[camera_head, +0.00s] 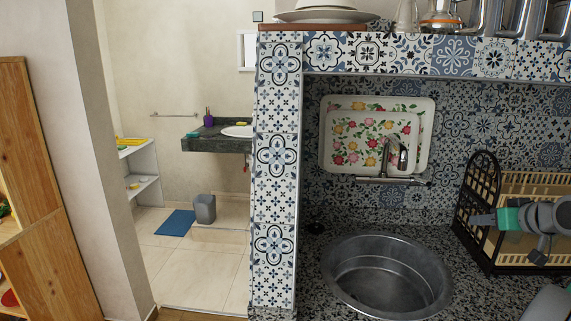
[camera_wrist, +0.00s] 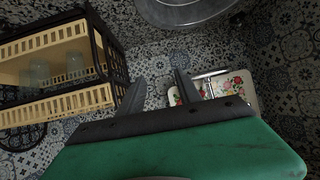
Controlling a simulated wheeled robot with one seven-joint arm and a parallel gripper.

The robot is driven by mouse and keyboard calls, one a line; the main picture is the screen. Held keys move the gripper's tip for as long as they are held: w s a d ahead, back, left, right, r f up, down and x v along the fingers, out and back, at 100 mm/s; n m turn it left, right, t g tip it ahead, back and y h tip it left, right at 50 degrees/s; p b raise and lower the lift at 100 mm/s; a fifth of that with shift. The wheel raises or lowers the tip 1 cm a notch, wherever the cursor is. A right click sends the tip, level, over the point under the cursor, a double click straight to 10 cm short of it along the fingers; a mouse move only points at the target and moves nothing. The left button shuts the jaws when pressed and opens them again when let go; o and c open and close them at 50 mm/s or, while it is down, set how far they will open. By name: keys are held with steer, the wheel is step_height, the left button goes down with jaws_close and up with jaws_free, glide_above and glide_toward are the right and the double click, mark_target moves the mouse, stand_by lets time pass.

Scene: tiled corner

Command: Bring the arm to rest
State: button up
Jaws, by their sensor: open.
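My gripper (camera_head: 484,220) is at the right of the head view, in front of the dish rack and to the right of the sink, with its fingers toward the left. In the wrist view, my gripper (camera_wrist: 159,88) shows two dark fingers spread apart with nothing between them. Its green body fills the bottom of that view. Part of my grey arm runs off the right edge of the head view.
A round metal sink (camera_head: 386,276) is set in the speckled counter. The dark dish rack (camera_head: 480,181) stands at right; in the wrist view the rack (camera_wrist: 60,103) is at left. A flowered tray (camera_head: 345,145) leans behind the faucet (camera_head: 398,157). A tiled pillar (camera_head: 276,180) stands left.

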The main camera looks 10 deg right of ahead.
steer(key=s+f+m+g, duration=0.2)
steer(key=s+f, duration=0.2)
steer(key=f, duration=0.2)
steer(key=s+a+f+m+g, duration=0.1)
steer(key=s+f+m+g, duration=0.1)
steer(key=s+f, duration=0.3)
steer(key=s+a+f+m+g, duration=0.1)
steer(key=s+f, duration=0.3)
steer(key=f, duration=0.5)
steer(key=shift+s+f+m+g+y, duration=0.15)
steer(key=shift+f+m+g+y, duration=0.2)
steer(key=shift+m+g, duration=0.4)
steer(key=s+a+f+n+g+y, duration=0.1)
steer(key=s+a+f+g, duration=0.15)
steer(key=a, duration=1.05)
steer(key=s+a+f+g, duration=0.2)
steer(key=s+a+f, duration=0.1)
steer(key=a, duration=1)
steer(key=w+a+r+n+t, duration=0.1)
steer(key=a+r+n, duration=0.1)
steer(key=a, duration=0.4)
steer(key=w+a+r+n+t, duration=0.1)
steer(key=w+a+r+n, duration=0.1)
steer(key=a, duration=0.5)
steer(key=w+a+r+n+t, duration=0.1)
steer(key=w+a+r+n, duration=0.1)
steer(key=a+n, duration=0.2)
steer(key=shift+w+a, duration=0.25)
steer(key=shift+a, duration=0.9)
steer(key=shift+y, duration=0.25)
